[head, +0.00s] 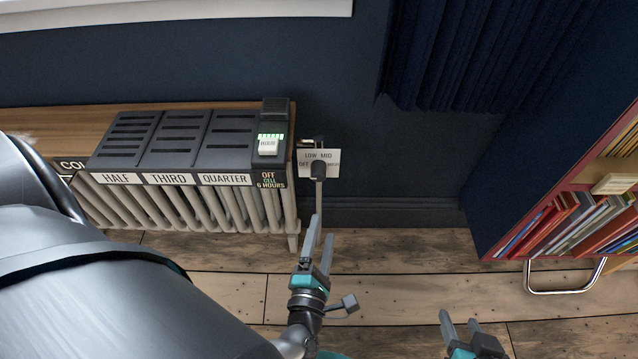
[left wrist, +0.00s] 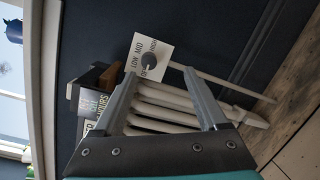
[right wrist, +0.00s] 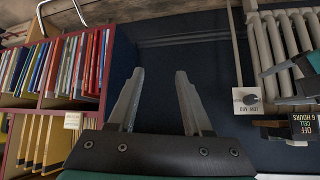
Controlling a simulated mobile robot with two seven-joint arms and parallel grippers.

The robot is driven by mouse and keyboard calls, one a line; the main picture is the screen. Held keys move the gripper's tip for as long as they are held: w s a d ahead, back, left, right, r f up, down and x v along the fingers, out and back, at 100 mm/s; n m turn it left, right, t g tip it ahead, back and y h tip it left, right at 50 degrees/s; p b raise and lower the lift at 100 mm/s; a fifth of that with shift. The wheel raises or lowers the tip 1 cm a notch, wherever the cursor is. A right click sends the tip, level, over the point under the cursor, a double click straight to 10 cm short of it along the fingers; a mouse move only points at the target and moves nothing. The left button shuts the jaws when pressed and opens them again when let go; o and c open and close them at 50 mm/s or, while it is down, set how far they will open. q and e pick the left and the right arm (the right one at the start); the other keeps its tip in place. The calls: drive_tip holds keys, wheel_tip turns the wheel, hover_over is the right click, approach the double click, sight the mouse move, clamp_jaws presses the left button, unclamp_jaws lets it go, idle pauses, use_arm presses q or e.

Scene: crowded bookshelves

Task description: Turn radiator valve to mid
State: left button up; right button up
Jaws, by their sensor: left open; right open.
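The radiator valve is a dark knob (head: 318,169) at the top of a pale pipe, to the right of the radiator. The knob also shows in the left wrist view (left wrist: 149,60) and the right wrist view (right wrist: 250,99). My left gripper (head: 322,228) is open and empty, below the knob in the head view, with its fingers pointing toward it. My right gripper (head: 461,325) is open and empty, low at the right, well away from the valve. The knob's pointer is too small to read.
The radiator (head: 220,205) carries a wooden shelf with dark vented boxes marked HALF, THIRD and QUARTER. A dark unit (head: 270,140) with a white switch stands at its right end. Floor between is clear.

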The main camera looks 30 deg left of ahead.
sight(319, 177)
use_arm(q)
drive_tip(key=w+a+n+b, duration=0.1)
drive_tip(key=w+a, duration=0.1)
drive_tip(key=w, duration=0.1)
drive_tip(key=w+a+n+y+b, duration=0.1)
drive_tip(key=w+a, duration=0.2)
drive_tip(key=w, duration=0.1)
drive_tip(key=w+a+n+y+b, duration=0.1)
drive_tip(key=w+a+n+b, duration=0.1)
drive_tip(key=w, duration=0.2)
drive_tip(key=shift+a+r, duration=0.25)
drive_tip(key=shift+r, duration=0.15)
drive_tip(key=shift+b+x, duration=0.4)
drive_tip(key=shift+x, duration=0.7)
use_arm(e)
drive_tip(key=a+r+t+y, duration=0.3)
drive_tip(key=a+r+t, duration=0.3)
drive_tip(key=t, duration=0.1)
drive_tip(key=shift+r+m+t+y, duration=0.3)
drive_tip(key=shift+m+y, duration=0.1)
drive_tip(key=shift+w+a, duration=0.1)
use_arm(q)
drive_tip(key=shift+s, duration=0.1)
clamp_jaws()
